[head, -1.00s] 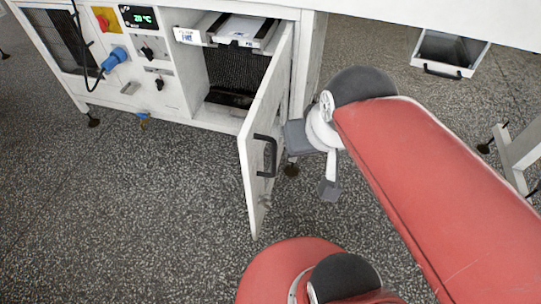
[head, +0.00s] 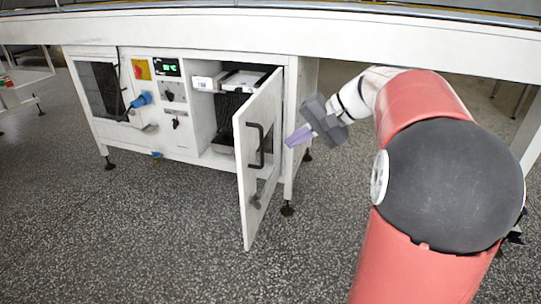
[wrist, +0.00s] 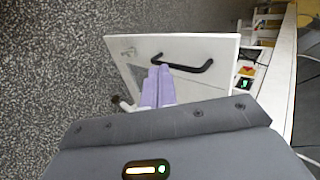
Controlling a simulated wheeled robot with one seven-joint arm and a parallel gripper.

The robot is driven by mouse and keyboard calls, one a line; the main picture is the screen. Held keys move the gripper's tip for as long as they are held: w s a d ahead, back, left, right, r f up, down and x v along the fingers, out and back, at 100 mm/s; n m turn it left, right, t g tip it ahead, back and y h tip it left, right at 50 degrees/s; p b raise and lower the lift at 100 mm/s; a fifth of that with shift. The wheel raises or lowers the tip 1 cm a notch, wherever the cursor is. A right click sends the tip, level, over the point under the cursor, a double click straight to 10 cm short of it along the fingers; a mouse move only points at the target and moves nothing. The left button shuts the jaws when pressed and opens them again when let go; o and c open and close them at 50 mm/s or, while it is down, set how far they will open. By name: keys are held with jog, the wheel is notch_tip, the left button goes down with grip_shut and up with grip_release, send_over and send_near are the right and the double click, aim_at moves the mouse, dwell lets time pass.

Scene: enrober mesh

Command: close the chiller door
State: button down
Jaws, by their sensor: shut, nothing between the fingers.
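The chiller door (head: 258,165) is a white panel with a black bar handle (head: 255,146). It stands open, swung out from the white cabinet, with its hinge edge at the right of the opening. In the wrist view the door (wrist: 215,50) lies ahead, with its handle (wrist: 185,64) just beyond my fingertips. My gripper (head: 290,140) is shut and empty, with pale purple fingers, just right of the door on its handle side.
The cabinet (head: 205,125) has a control panel with a green display (head: 170,68), a blue plug (head: 141,99) and a red switch. A white tray (head: 243,80) sits in the open compartment's top. A long white conveyor frame (head: 300,38) runs above. The speckled floor in front is clear.

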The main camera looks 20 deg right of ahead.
aim_at(242, 161)
jog(key=x, duration=0.3)
jog(key=r+x, duration=0.1)
jog(key=x, duration=0.3)
jog(key=w+a+b+x, duration=0.1)
jog(key=x, duration=0.3)
jog(key=shift+a+r, duration=0.15)
jog(key=shift+a, duration=0.1)
jog(key=shift+w+a, duration=0.25)
jog(key=shift+a, duration=0.1)
